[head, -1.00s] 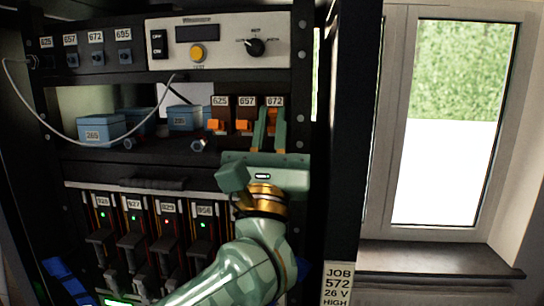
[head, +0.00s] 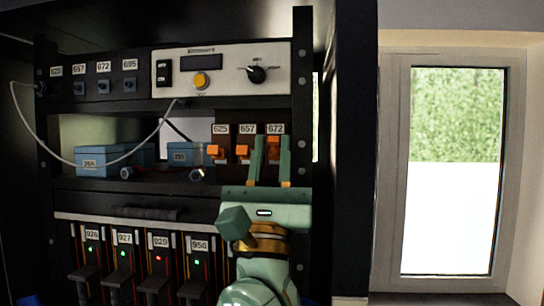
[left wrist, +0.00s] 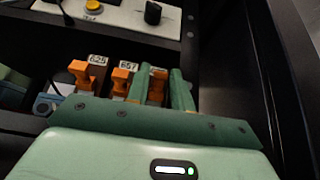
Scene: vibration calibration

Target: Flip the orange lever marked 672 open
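The lever marked 672 (head: 272,146) is orange and sits rightmost in a row of three on the rack shelf, under its 672 label. It also shows partly in the left wrist view (left wrist: 157,90), between the fingers. My left gripper (head: 271,141) is green, with its fingers pointing up and apart, one on each side of this lever. In the left wrist view the fingers (left wrist: 158,72) cover part of the lever and its label. I cannot tell whether either finger touches it. My right gripper is not in view.
Orange levers 657 (head: 243,150) and 625 (head: 216,152) stand close to the left. Blue boxes (head: 98,161) and a white cable (head: 125,154) are farther left. A control panel (head: 222,70) is above. The rack's dark post (head: 302,120) is close on the right.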

